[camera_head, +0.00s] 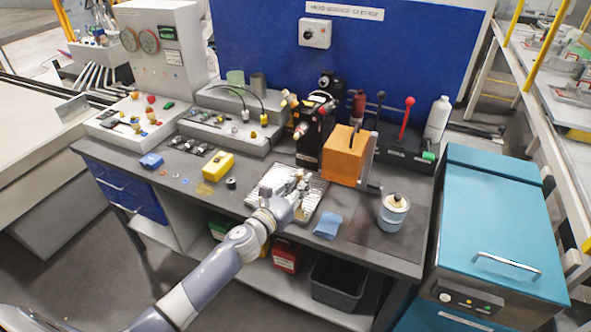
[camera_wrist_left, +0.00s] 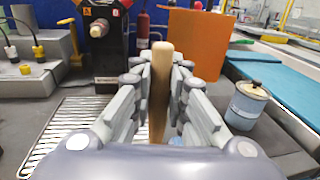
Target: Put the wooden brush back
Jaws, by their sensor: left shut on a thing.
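My left gripper (camera_head: 298,188) is over the metal rack tray (camera_head: 318,188) on the workbench. In the left wrist view, my left gripper (camera_wrist_left: 160,90) is shut on a light wooden handle (camera_wrist_left: 160,75), which I take as the wooden brush. The handle stands roughly upright between the fingers. Its lower end is hidden by the gripper, so I cannot tell whether it touches the tray. In the head view the brush is too small to make out clearly. My right gripper is not in view.
A grey-blue tin (camera_head: 393,214) stands right of the tray, with a blue cloth (camera_head: 328,226) between. An orange block (camera_head: 347,155) and a dark machine (camera_head: 312,130) stand behind. A yellow box (camera_head: 217,166) lies left. A teal cabinet (camera_head: 500,220) borders the bench's right side.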

